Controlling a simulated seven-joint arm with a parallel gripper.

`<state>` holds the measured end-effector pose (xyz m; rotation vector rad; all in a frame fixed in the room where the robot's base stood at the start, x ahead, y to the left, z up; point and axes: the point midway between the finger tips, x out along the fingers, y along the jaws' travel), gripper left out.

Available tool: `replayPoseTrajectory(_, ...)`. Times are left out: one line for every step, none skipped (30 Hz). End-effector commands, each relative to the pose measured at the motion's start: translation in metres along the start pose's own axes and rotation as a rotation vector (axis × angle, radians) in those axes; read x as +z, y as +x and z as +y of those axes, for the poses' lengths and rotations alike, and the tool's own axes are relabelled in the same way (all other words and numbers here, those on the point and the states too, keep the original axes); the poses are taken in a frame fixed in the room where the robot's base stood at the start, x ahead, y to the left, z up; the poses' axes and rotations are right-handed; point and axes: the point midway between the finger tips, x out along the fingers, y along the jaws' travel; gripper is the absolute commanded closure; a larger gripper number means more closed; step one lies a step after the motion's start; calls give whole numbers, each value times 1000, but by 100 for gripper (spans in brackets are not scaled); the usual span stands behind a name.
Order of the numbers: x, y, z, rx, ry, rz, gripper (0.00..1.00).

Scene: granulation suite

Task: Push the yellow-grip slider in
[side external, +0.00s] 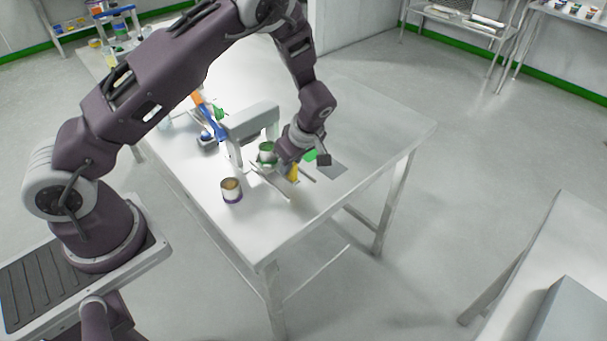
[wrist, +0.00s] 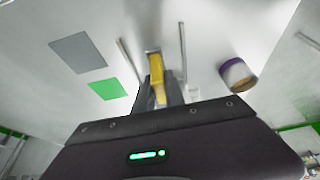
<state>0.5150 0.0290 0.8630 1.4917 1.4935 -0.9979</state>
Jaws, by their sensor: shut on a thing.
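The yellow grip (side external: 293,172) of the slider sits at the front of a small grey bench device (side external: 252,120). My gripper (side external: 289,168) reaches down over it from above. In the wrist view the yellow grip (wrist: 155,66) stands between my gripper's fingers (wrist: 158,93), which are shut on it. Thin metal rails (wrist: 182,52) run on either side of the grip. A can with green on it (side external: 266,150) stands at the device, beside my gripper. My wrist hides part of the slider in the side view.
The table's right part is clear.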

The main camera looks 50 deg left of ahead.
Motion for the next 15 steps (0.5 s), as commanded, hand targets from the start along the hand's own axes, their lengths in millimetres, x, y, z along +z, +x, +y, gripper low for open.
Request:
replayPoseTrajectory(-14,5,0,0,-7,1,100)
replayPoseTrajectory(-21,8,0,1,-7,1,100)
replayPoseTrajectory(-30,12,1,1,-7,1,100)
replayPoseTrajectory(-37,14,1,2,-7,1,100)
replayPoseTrajectory(-42,16,1,2,-6,0,100)
replayPoseTrajectory(-48,19,1,1,-6,0,100)
replayPoseTrajectory(-52,21,1,2,-5,0,100)
replayPoseTrajectory(-55,22,1,3,-5,0,100)
replayPoseTrajectory(-58,23,1,3,-3,0,100)
replayPoseTrajectory(-60,24,1,3,-2,0,100)
replayPoseTrajectory(-62,25,1,3,-2,0,100)
replayPoseTrajectory(-63,25,1,4,-2,1,100)
replayPoseTrajectory(-63,25,1,4,-2,1,100)
replayPoseTrajectory(-64,25,1,4,-2,2,100)
replayPoseTrajectory(-64,26,1,4,-1,2,100)
